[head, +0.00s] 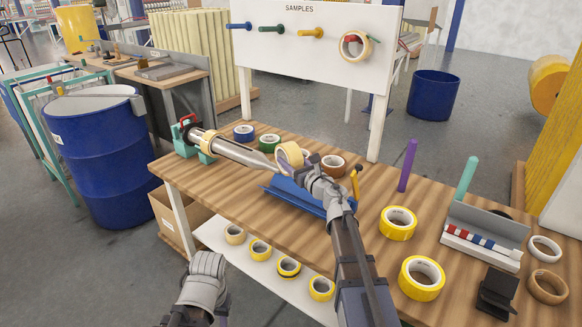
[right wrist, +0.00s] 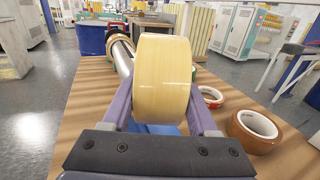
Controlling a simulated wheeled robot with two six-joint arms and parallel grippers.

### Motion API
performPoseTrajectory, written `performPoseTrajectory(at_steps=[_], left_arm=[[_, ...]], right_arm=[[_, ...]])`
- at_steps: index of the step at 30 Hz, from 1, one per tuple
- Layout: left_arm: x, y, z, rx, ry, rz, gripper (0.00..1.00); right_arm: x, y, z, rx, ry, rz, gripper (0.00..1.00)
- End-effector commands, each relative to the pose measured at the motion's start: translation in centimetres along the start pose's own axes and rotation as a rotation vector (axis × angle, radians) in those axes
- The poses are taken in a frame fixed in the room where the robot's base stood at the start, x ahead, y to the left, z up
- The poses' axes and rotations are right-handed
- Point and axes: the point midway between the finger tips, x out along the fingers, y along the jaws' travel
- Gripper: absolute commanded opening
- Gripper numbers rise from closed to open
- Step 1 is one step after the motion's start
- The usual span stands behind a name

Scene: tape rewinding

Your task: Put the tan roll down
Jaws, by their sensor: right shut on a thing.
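The tan roll (head: 289,154) is held in my right gripper (head: 298,166), above the middle of the wooden table. In the right wrist view the tan roll (right wrist: 162,80) stands upright between the two fingers, its broad pale side facing the camera. Below it is a blue stand (head: 290,196), partly hidden by my right gripper. Another tan ring (head: 208,141) sits around the metal spindle (head: 240,152) of the winder at the table's left end. My left gripper (head: 207,268) hangs low in front of the table, away from the rolls; its jaws are not clear.
Blue (head: 244,132), green (head: 269,143) and brown (head: 333,165) rolls lie behind. Yellow rolls (head: 398,222) (head: 421,277) lie to the right, near a purple post (head: 407,165) and a teal post (head: 467,178). A shelf (head: 218,240) below bears several rolls.

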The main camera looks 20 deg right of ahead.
Motion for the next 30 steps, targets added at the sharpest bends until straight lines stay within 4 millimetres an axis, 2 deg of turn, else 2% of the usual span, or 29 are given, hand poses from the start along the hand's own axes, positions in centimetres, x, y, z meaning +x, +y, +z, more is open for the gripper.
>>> performPoseTrajectory(at_steps=[6, 13, 14, 21, 30], left_arm=[[-0.11, -0.01, 0.01, 0.000, 0.000, 0.000, 0.41], [0.63, 0.06, -0.04, 0.000, 0.000, 0.000, 0.41], [0.45, 0.04, -0.03, 0.000, 0.000, 0.000, 0.41], [0.41, 0.04, -0.02, 0.000, 0.000, 0.000, 0.41], [0.24, 0.02, -0.01, 0.000, 0.000, 0.000, 0.41]], right_arm=[[0.00, 0.00, 0.12, 0.000, 0.000, 0.000, 0.00], [0.00, 0.00, -0.63, 0.000, 0.000, 0.000, 0.00], [0.00, 0.00, -0.45, 0.000, 0.000, 0.000, 0.63], [0.00, 0.00, -0.42, 0.000, 0.000, 0.000, 0.90], [0.00, 0.01, -0.24, 0.000, 0.000, 0.000, 0.90]])
